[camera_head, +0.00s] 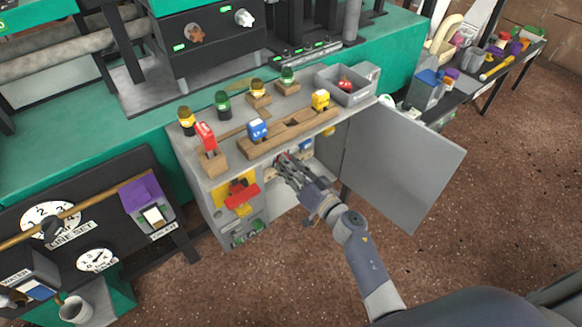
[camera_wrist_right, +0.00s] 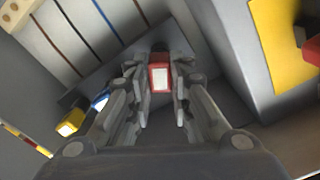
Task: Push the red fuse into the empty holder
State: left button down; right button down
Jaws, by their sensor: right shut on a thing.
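The red fuse (camera_wrist_right: 160,76) with a pale end face sits between the fingers of my right gripper (camera_wrist_right: 160,88) in the wrist view. The fingers are shut on its sides. In the head view my right gripper (camera_head: 283,166) reaches into the open grey cabinet (camera_head: 222,170), and a bit of red shows at its tips. A dark part lies just beyond the fuse in the wrist view. The empty holder is not clearly visible; I cannot tell whether the fuse touches it. My left gripper is out of view.
A blue fuse (camera_wrist_right: 99,102) and a yellow fuse (camera_wrist_right: 70,122) are beside the gripper inside the cabinet. The cabinet door (camera_head: 405,165) stands open to the right of my arm. A yellow panel with a red lever (camera_head: 240,196) is left of the opening. Wooden stands with colored plugs fill the cabinet top.

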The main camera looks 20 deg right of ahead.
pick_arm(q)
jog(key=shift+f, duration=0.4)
pick_arm(e)
jog(key=shift+x, duration=1)
jog(key=c, duration=1.4)
grip_release()
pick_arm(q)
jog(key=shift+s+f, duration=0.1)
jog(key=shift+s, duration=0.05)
pick_arm(e)
jog(key=shift+o, duration=0.2)
